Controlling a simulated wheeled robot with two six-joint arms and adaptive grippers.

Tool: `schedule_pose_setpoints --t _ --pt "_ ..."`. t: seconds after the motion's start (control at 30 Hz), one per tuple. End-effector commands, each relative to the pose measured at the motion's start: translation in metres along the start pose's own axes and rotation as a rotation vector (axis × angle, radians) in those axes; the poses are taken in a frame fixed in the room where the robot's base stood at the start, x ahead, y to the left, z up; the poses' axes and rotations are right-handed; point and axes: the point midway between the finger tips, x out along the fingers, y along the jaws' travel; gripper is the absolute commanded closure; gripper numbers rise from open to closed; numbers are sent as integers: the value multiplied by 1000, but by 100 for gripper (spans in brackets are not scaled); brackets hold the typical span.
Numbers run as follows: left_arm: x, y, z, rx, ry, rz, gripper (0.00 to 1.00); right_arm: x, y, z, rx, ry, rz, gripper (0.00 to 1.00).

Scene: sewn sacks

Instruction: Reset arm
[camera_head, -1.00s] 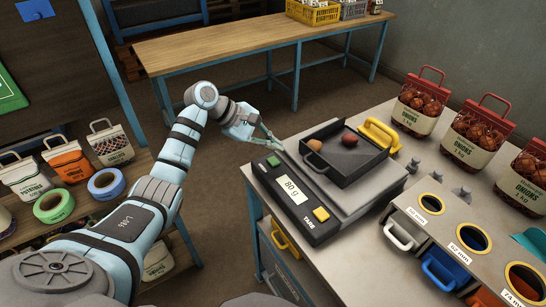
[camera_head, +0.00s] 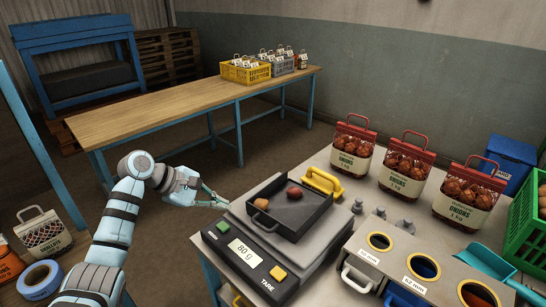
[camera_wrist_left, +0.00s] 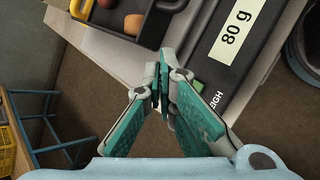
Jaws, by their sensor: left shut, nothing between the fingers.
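My left gripper (camera_head: 222,198) is shut and empty, beside the left edge of the scale (camera_head: 262,259). The left wrist view shows its teal-padded fingers (camera_wrist_left: 163,92) closed together, above the floor and the scale's edge. The scale's display reads 80 g. A black tray (camera_head: 310,224) sits on the scale with a pale brown potato-like item (camera_head: 261,204) and a reddish-brown one (camera_head: 294,193) in it. My right gripper is not in view.
Several sacks of onions (camera_head: 352,150) stand along the back of the scale table. A sizing box with round holes (camera_head: 423,266) is at the front right, and a green crate (camera_head: 525,225) at the right edge. A wooden table (camera_head: 190,105) with a yellow crate (camera_head: 246,71) stands behind, with open floor between.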

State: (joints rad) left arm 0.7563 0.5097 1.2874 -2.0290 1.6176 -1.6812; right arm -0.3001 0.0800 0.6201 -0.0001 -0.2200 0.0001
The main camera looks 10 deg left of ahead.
Motion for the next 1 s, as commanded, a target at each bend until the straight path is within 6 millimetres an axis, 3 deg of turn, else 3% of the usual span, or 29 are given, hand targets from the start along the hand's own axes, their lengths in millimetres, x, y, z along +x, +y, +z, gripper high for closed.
schedule_pose_setpoints --t 0.1,0.17,0.2,0.27,0.3,0.37,0.4,0.47,0.5,0.53,0.57,0.63,0.73,0.87,1.0 --pt "13 9 18 -49 -74 94 100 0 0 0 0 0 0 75" --pt "22 21 45 -141 -194 224 100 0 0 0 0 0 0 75" --pt "24 31 69 -246 -316 333 100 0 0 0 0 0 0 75" --pt "10 45 102 -494 -563 512 100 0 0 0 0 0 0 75" --pt "-10 51 114 -720 -756 624 100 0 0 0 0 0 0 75" --pt "-46 48 104 -1134 -1056 764 100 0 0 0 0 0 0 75" --pt "-65 35 80 -1445 -1242 838 100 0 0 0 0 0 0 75" --pt "-74 -6 29 -1943 -1471 932 100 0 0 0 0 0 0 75" --pt "-70 -40 2 -2233 -1568 983 100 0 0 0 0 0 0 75" --pt "-63 -66 -14 -2424 -1617 1019 100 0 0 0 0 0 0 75" --pt "-56 -92 -26 2423 1536 -986 100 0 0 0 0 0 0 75" --pt "-38 -148 -40 2245 1273 -877 100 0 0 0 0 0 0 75" --pt "-18 -216 -41 2044 994 -794 100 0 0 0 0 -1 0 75" --pt "-1 -289 -25 1835 719 -745 100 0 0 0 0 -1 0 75" --pt "6 -354 4 1647 475 -728 100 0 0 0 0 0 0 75"
